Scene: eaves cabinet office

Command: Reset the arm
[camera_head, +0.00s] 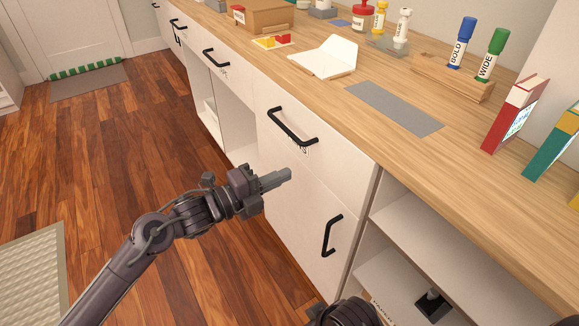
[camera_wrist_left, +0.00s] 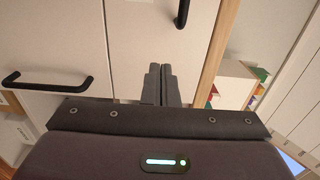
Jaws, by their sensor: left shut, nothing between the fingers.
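My left gripper (camera_head: 276,180) is in front of the white cabinet, below the black handle (camera_head: 292,126) of a drawer and left of a lower door handle (camera_head: 332,236). Its fingers are together and empty; they also show closed in the left wrist view (camera_wrist_left: 162,85). I cannot tell from the head view how close the fingertips are to the cabinet front. A dark part of my other arm shows at the bottom edge of the head view; its right gripper does not show.
A wooden counter (camera_head: 455,160) carries an open book (camera_head: 323,58), a grey mat (camera_head: 394,107), a marker holder (camera_head: 452,78) and a red binder (camera_head: 514,113). Open shelves (camera_head: 420,232) are at right. Wooden floor (camera_head: 110,160) is clear at left, near a rug (camera_head: 35,280).

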